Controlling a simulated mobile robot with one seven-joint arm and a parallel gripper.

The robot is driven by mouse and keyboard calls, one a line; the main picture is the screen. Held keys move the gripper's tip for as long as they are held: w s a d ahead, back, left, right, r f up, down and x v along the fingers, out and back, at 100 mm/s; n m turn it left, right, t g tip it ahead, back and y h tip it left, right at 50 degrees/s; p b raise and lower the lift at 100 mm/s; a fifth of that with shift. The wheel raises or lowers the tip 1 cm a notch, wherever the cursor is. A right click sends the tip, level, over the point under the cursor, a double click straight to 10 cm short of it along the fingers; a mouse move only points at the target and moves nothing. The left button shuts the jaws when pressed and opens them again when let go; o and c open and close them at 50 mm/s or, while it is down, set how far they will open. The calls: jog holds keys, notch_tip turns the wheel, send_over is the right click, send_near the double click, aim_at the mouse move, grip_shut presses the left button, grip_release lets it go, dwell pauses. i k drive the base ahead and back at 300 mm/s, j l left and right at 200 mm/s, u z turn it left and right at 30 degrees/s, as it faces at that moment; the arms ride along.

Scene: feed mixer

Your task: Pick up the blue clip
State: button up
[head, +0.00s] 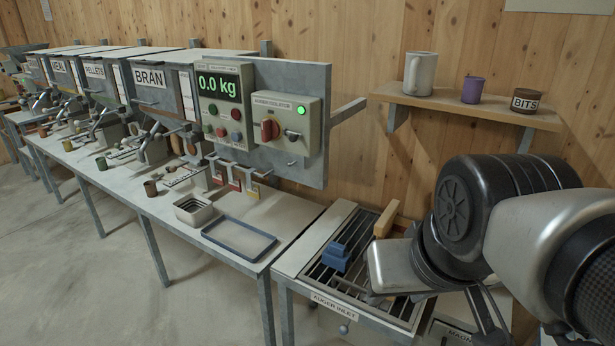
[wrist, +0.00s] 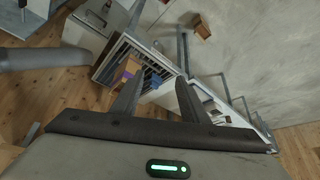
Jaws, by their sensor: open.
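The blue clip (head: 337,257) lies on the barred grate of the auger inlet in the head view. It also shows in the wrist view (wrist: 163,77), small and beyond my fingertips, between them in the picture. My gripper (wrist: 159,82) is open and empty, its two dark fingers spread. In the head view my gripper's pale body is just right of the clip, above the grate's right side. I see no contact with the clip, and the exact gap cannot be told.
A wooden block (head: 386,219) stands at the grate's back right. The auger inlet frame (head: 300,252) surrounds the bars. To its left are a blue-rimmed tray (head: 240,255) and a metal pan (head: 178,214). A wall shelf (head: 455,109) holds a mug, a purple cup and a BITS jar.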

aim_at(336, 256)
jog(key=k+l+z, duration=0.1)
jog(key=k+z, duration=0.15)
jog(key=k, duration=0.4)
jog(key=j+z, duration=0.15)
jog(key=z, duration=0.3)
jog(key=i+j+z, duration=0.1)
jog(key=z, duration=0.35)
jog(key=i+j, duration=0.1)
jog(key=j, duration=0.5)
jog(key=i+j, duration=0.1)
jog(key=j, duration=0.55)
jog(key=i+j, duration=0.1)
jog(key=j, duration=0.5)
jog(key=i+j, duration=0.1)
jog(key=j, duration=0.55)
